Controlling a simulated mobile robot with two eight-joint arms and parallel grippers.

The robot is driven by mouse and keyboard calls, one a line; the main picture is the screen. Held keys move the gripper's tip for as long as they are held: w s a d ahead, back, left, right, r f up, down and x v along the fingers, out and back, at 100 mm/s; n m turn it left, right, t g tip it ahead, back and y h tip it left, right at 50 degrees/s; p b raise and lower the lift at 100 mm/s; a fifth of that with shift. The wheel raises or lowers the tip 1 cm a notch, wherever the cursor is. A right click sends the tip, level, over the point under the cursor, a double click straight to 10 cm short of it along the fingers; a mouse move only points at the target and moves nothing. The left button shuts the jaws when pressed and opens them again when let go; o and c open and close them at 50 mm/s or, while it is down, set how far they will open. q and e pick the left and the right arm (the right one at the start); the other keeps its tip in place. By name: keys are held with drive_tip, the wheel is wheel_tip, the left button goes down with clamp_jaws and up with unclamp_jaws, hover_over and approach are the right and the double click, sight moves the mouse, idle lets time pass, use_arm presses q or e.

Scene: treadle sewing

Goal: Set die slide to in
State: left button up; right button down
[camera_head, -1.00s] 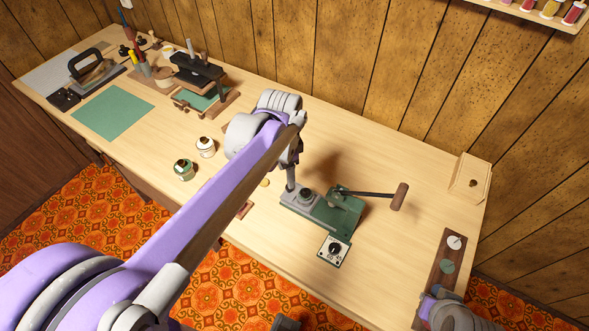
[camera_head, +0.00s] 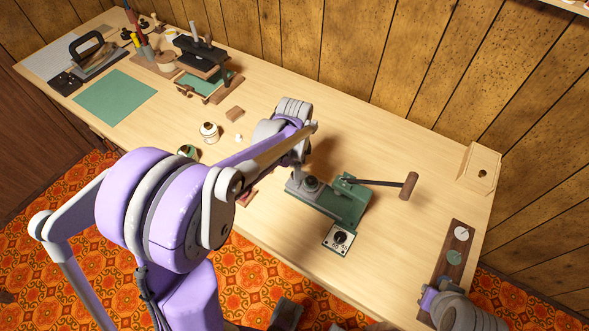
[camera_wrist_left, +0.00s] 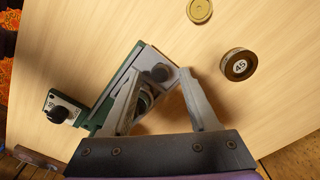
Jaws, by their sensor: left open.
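The green press (camera_head: 348,205) stands on the table and has a lever with a wooden handle. Its grey die slide (camera_head: 297,184) is at the press's left end and carries a round dark die. In the left wrist view, the press (camera_wrist_left: 104,118) lies behind and between the fingers, and the slide's end (camera_wrist_left: 160,73) shows between the tips. My left gripper (camera_wrist_left: 160,75) is open, its fingers over the slide end; I cannot tell whether they touch it. In the head view, my left wrist hides most of this gripper.
A dial box (camera_head: 340,239) sits in front of the press. A disc marked 45 (camera_wrist_left: 238,65) and a brass disc (camera_wrist_left: 199,10) lie near the slide. A wooden strip with round pads (camera_head: 447,270) and a wooden box (camera_head: 479,168) are at right.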

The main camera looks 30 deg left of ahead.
use_arm(q)
drive_tip(key=shift+f, duration=0.2)
drive_tip(key=shift+c, duration=0.2)
clamp_jaws()
idle(1.1)
